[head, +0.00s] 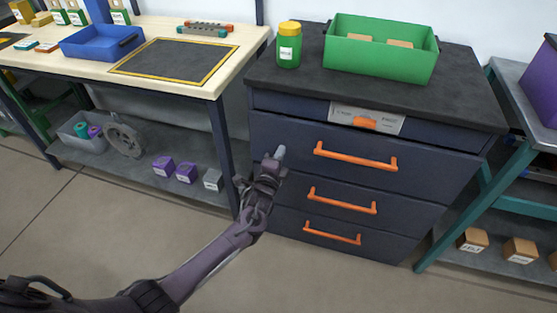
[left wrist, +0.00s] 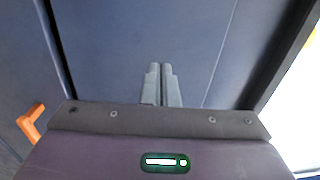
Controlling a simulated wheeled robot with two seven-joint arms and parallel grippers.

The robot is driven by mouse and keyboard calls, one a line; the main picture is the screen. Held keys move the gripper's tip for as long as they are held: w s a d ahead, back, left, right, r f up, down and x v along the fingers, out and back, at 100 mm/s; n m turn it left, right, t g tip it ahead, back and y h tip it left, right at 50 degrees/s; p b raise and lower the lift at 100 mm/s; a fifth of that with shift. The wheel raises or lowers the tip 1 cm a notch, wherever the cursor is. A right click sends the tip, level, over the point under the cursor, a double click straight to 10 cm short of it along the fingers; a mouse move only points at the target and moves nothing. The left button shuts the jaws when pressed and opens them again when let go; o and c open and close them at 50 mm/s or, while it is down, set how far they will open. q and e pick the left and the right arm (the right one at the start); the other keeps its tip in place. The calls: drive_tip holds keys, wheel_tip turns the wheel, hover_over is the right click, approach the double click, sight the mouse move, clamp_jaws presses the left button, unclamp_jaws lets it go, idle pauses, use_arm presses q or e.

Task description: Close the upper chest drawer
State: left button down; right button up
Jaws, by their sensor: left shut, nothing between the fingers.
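The dark blue chest (head: 490,112) stands right of centre in the head view. Its upper drawer (head: 430,170) has an orange bar handle (head: 355,157), and its front seems to stand out a little from the chest. My left gripper (head: 279,153) is shut and empty, with its fingertips at the left part of the upper drawer front, left of the handle. I cannot tell whether they touch it. In the left wrist view, the shut fingers (left wrist: 160,82) point at a dark blue panel (left wrist: 110,50), with an orange handle end (left wrist: 30,121) at left. My right gripper is out of view.
Two lower drawers with orange handles (head: 342,200) look shut. A green bin (head: 380,62) and a green jar with a yellow lid (head: 288,48) stand on the chest. A workbench (head: 150,40) is at left, a teal-legged table (head: 500,190) at right. Floor in front is clear.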

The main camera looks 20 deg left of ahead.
use_arm(q)
drive_tip(key=s+p, duration=0.1)
drive_tip(key=s, duration=0.9)
drive_tip(key=s+a+f+n+g+y+p, duration=0.1)
drive_tip(key=s+a+f+n+g+p, duration=0.2)
drive_tip(key=s+f, duration=0.7)
drive_tip(key=s+a+f+n+g+p, duration=0.2)
drive_tip(key=s+a+f+n+g, duration=0.25)
drive_tip(key=f, duration=0.85)
drive_tip(key=s+f+n+g+p, duration=0.1)
drive_tip(key=s+f+n+g, duration=0.1)
drive_tip(key=s, duration=0.9)
drive_tip(key=s+d+f+n+g+p, duration=0.1)
drive_tip(key=s+f+n+g, duration=0.2)
drive_tip(key=s+f, duration=0.3)
drive_tip(key=s+f+n+g+p, duration=0.1)
drive_tip(key=s+f+n+g, duration=0.2)
drive_tip(key=s, duration=1.3)
drive_tip(key=shift+s+d+f+g, duration=0.25)
drive_tip(key=shift+f+g, duration=0.2)
drive_tip(key=shift+g, duration=0.3)
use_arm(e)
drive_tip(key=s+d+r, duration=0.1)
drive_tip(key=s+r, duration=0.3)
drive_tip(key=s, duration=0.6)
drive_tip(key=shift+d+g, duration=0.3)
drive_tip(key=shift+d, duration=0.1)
use_arm(q)
drive_tip(key=shift+w+n, duration=0.1)
drive_tip(key=shift+n, duration=0.15)
